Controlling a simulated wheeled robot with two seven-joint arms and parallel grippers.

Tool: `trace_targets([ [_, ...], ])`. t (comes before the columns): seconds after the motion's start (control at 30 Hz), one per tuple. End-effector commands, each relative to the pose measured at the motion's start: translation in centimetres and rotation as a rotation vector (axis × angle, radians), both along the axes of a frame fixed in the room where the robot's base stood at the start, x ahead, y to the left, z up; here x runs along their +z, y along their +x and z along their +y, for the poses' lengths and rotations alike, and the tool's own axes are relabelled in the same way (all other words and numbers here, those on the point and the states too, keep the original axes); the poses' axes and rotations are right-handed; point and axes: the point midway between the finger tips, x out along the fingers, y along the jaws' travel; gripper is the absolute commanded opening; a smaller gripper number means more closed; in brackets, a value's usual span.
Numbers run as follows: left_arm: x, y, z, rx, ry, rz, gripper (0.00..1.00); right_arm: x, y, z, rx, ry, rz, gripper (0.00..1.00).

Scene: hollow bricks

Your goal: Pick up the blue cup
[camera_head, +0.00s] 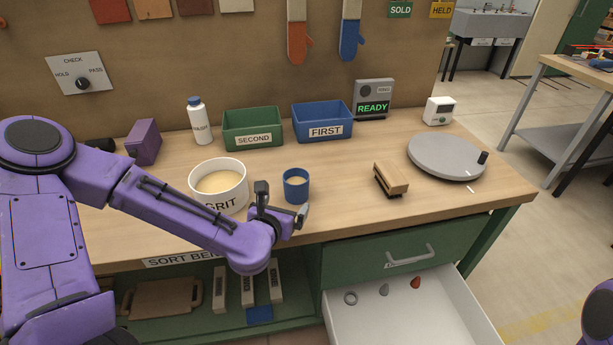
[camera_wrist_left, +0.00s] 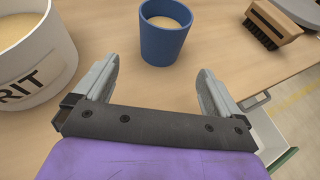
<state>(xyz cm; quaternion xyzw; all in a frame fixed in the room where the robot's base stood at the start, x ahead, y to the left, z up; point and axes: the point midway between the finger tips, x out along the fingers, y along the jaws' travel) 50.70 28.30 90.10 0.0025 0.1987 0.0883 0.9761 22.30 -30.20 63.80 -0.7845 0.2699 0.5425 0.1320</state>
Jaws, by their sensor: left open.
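The blue cup (camera_head: 296,188) stands upright on the wooden bench, just right of the white GRIT tub, with something pale inside it. It also shows in the left wrist view (camera_wrist_left: 165,34), beyond the fingertips and between their lines. My left gripper (camera_head: 282,208) is open and empty at the cup's near side. In the left wrist view the gripper (camera_wrist_left: 158,80) has its fingers spread wide, and the cup is apart from them. My right gripper is not in view; only a bit of purple arm shows at the lower right edge.
The GRIT tub (camera_head: 219,188) stands close left of the cup. A wooden brush (camera_head: 391,178) and a grey turntable (camera_head: 446,158) lie to the right. Green SECOND (camera_head: 252,129) and blue FIRST (camera_head: 322,121) bins stand behind. An open drawer (camera_head: 410,310) juts out below the bench front.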

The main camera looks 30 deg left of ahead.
Motion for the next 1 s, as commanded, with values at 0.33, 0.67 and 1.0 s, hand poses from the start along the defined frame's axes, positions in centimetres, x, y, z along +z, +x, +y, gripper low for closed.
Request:
trace_targets([
  [0.33, -1.9, 5.2, 0.3, -0.009, -0.001, 0.0, 0.98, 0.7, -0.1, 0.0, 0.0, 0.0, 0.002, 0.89],
  [0.67, -3.5, 9.6, 1.3, -0.008, 0.0, 0.001, 0.98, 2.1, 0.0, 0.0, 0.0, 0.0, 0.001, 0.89],
  [1.0, -3.5, 9.7, 1.4, -0.006, -0.002, 0.001, 0.56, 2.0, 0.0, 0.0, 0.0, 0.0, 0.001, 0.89],
])
